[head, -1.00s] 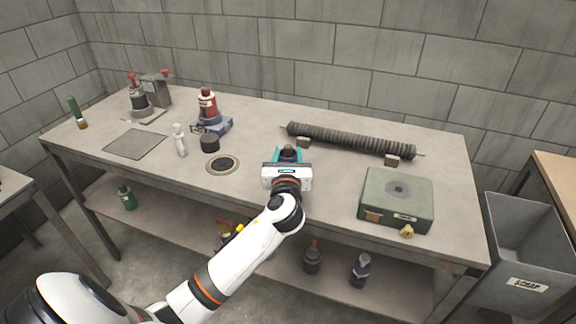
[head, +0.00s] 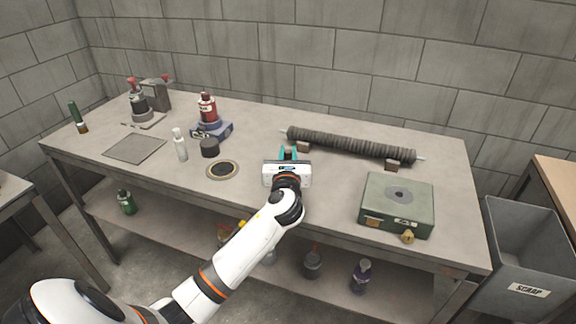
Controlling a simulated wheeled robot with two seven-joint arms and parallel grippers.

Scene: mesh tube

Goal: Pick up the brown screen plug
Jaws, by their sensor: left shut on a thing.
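My left gripper (head: 288,153) is over the middle of the workbench, its teal fingers pointing away toward the back wall. The fingers are drawn close together and are shut on a small dark brown thing, which I take to be the brown screen plug (head: 288,155). Only a little of the plug shows between the fingers; the white gripper body hides the rest. I cannot tell whether the plug touches the bench. My right gripper is not in view.
The workbench (head: 255,135) bears a dark ribbed mesh tube (head: 350,145) on wooden blocks behind the gripper. A green case (head: 397,203) with a padlock stands to the right. A dark round ring (head: 222,170), black cup (head: 209,147), white bottle (head: 180,145) and red bottle (head: 207,108) stand left.

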